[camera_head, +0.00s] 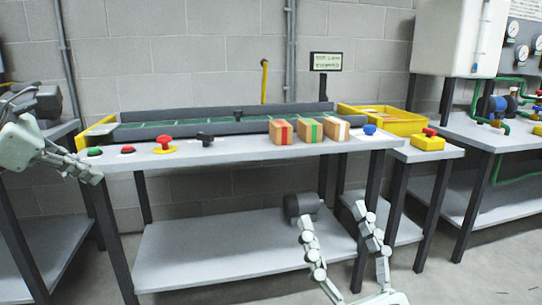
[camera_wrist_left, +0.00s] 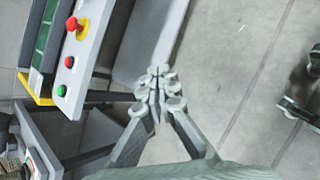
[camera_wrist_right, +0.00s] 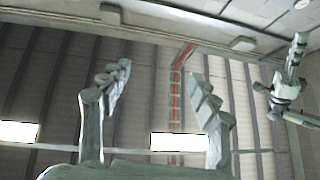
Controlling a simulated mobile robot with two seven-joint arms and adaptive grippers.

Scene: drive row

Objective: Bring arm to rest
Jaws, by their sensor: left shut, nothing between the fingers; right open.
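My left gripper (camera_head: 88,173) is at the left edge of the head view, beside the left end of the bench. Its pale green fingers are together and empty. In the left wrist view, my left gripper (camera_wrist_left: 158,74) is shut over the floor, with the bench's buttons to the left. My right gripper (camera_head: 334,220) is low in the front of the head view, before the bench's lower shelf. Its two fingers stand wide apart and point up. In the right wrist view, my right gripper (camera_wrist_right: 163,85) is open and empty against a ribbed wall and ceiling.
The grey bench (camera_head: 240,153) carries a conveyor (camera_head: 210,124), a red mushroom button (camera_head: 164,142), a black knob (camera_head: 205,139) and three striped boxes (camera_head: 308,130). A yellow tray (camera_head: 388,120) stands behind right. The lower shelf (camera_head: 220,250) looks mostly bare. A side table (camera_head: 480,130) holds pumps and pipes.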

